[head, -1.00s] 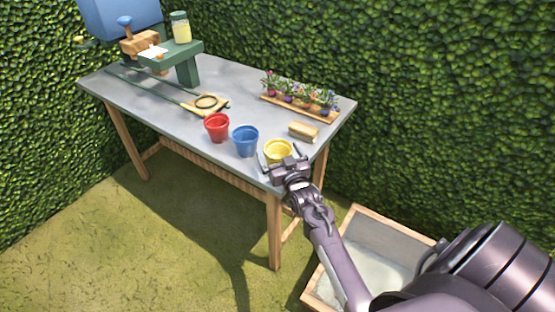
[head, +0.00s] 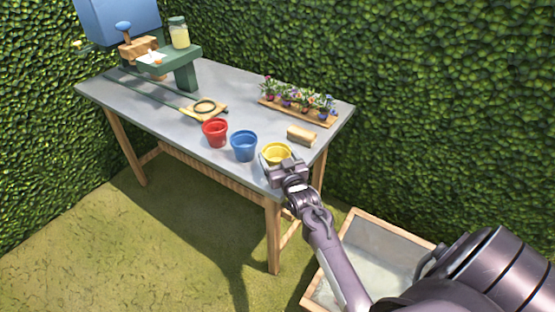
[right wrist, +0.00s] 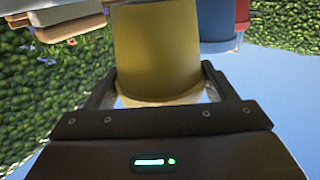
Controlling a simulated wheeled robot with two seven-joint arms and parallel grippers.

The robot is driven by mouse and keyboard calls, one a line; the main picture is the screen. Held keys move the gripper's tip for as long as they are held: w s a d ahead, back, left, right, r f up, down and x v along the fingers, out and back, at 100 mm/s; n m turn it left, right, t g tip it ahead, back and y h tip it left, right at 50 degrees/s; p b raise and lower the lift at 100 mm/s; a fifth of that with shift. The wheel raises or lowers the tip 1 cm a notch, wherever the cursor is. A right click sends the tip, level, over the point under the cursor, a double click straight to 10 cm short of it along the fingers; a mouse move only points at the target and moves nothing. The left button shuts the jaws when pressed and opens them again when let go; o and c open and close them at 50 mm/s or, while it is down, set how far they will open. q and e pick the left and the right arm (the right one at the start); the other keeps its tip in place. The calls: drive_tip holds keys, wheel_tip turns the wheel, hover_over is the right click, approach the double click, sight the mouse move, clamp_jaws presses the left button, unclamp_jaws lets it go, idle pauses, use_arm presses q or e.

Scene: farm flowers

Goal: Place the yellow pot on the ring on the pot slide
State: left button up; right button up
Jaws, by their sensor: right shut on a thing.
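The yellow pot (head: 276,152) stands upright at the near right corner of the table, beside the blue pot. My right gripper (head: 278,163) is shut on the yellow pot, with a finger on each side of it. The right wrist view shows the yellow pot (right wrist: 158,50) between the two fingers of the right gripper (right wrist: 160,90). The pot slide (head: 218,103) has a wooden block with a dark ring (head: 205,107) on top, and rails run from it toward the green stand. The ring is empty. My left gripper is not in view.
The blue pot (head: 244,145) and the red pot (head: 215,132) stand left of the yellow pot, toward the ring. A wooden block (head: 301,135) and a flower tray (head: 320,119) lie behind. A green stand (head: 186,72) with a jar (head: 179,33) is at the far left.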

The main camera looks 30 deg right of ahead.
wheel_tip(320, 180, up, 19)
drive_tip(key=b, duration=0.1)
drive_tip(key=s+a+f+n+y, duration=0.1)
drive_tip(key=s+a+f, duration=0.25)
drive_tip(key=a, duration=0.25)
drive_tip(key=s+a+f+n+y, duration=0.1)
drive_tip(key=s+a+f, duration=0.1)
drive_tip(key=s+a, duration=0.35)
drive_tip(key=s+a+f+y, duration=0.2)
drive_tip(key=s+a, duration=0.2)
drive_tip(key=a, duration=0.2)
drive_tip(key=s+a+f, duration=0.2)
drive_tip(key=s+f, duration=0.2)
drive_tip(key=s, duration=0.6)
drive_tip(key=w+d+r+h, duration=0.1)
drive_tip(key=w+d+r, duration=0.3)
drive_tip(key=w+d, duration=0.2)
drive_tip(key=w+d+r+m+h, duration=0.1)
drive_tip(key=w+d+r, duration=0.3)
drive_tip(key=w+d, duration=0.3)
drive_tip(key=w+d+r+m+h, duration=0.1)
drive_tip(key=w+d+r, duration=0.3)
drive_tip(key=w, duration=0.6)
drive_tip(key=shift+d+h, duration=0.5)
drive_tip(key=shift+d, duration=0.75)
